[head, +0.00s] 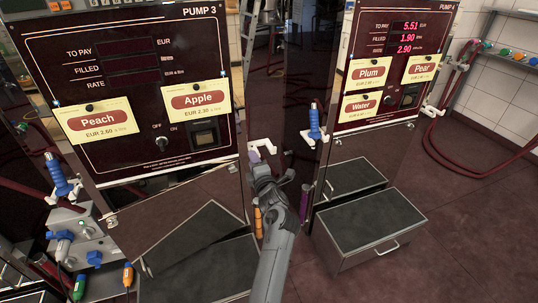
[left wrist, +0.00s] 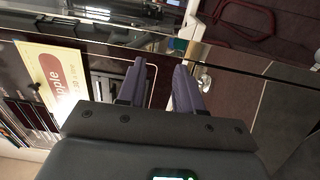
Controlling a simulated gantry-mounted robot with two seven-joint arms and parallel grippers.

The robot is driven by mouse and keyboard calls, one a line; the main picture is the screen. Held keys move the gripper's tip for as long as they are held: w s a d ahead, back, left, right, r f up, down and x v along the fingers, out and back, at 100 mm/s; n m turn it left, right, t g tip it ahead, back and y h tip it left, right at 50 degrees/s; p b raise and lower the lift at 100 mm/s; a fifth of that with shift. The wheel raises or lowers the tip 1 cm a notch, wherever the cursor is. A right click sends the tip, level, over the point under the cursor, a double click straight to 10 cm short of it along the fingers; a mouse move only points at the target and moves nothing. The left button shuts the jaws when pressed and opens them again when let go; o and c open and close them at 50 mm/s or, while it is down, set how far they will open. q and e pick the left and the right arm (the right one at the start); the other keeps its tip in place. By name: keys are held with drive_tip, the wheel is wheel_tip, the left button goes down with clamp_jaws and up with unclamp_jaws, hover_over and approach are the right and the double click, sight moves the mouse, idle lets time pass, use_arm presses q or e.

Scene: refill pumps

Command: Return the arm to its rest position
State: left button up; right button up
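My left arm (head: 277,245) reaches up from the bottom middle of the head view. Its gripper (head: 256,155) is between Pump 3 and Pump 4, near the right edge of Pump 3's cabinet. In the left wrist view, the two dark fingers of the left gripper (left wrist: 160,65) stand apart with nothing between them. My right gripper is in neither view.
Pump 3 (head: 128,100) stands at left with Peach and Apple cards. Pump 4 (head: 389,70), with lit red digits, stands at right. A blue-handled nozzle (head: 314,122) hangs beside Pump 4. A step box (head: 365,225) stands below it. Floor at right is clear.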

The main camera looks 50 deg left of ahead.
use_arm(q)
drive_tip(key=s+d+r+m+t+h+p, duration=0.1)
drive_tip(key=s+d+m+t+h+p, duration=0.2)
drive_tip(key=d+m+h+p, duration=0.45)
drive_tip(key=s+d+r+m+t+h+p, duration=0.1)
drive_tip(key=s+d+m+t+h+p, duration=0.2)
drive_tip(key=d+m, duration=0.75)
drive_tip(key=s+d+f+m+g+h+p, duration=0.2)
drive_tip(key=s+d+m+g+h, duration=0.15)
drive_tip(key=s+d+m, duration=0.65)
drive_tip(key=s+d+f+m+g+h+p, duration=0.25)
drive_tip(key=s+d+m+g, duration=0.3)
drive_tip(key=s, duration=0.75)
wheel_tip(320, 180, up, 38)
drive_tip(key=s+p, duration=0.1)
drive_tip(key=p, duration=3.7)
drive_tip(key=shift+d, duration=0.45)
